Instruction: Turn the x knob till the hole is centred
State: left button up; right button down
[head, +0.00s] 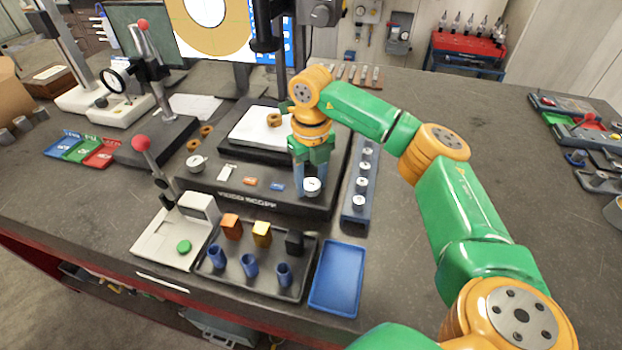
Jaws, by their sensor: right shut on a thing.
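The video scope (255,202) stands mid-table, with a pale stage (248,135) on top and a small brown ring (274,119) on it. A silver knob (312,187) sits at its front right and another knob (196,163) at its left; I cannot read which is marked x. My right gripper (311,176) points down and is shut on the front-right knob. The screen (240,45) behind shows a tan ring around a white hole (206,8); the picture's top edge cuts it off, so its centring is not fully visible. My left gripper is out of view.
A rail with several silver knobs (347,213) stands close right of the gripper. In front are a dark tray of blocks and cups (252,280) and an empty blue tray (338,280). A red-ball lever (142,143) rises at left. The table's right middle is clear.

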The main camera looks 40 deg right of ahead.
aim_at(312, 183)
jog(key=shift+m, duration=0.3)
jog(key=shift+c, duration=1.7)
grip_release()
notch_tip(312, 183, up, 7)
jog(key=shift+r+b, duration=0.1)
jog(key=shift+b, duration=0.5)
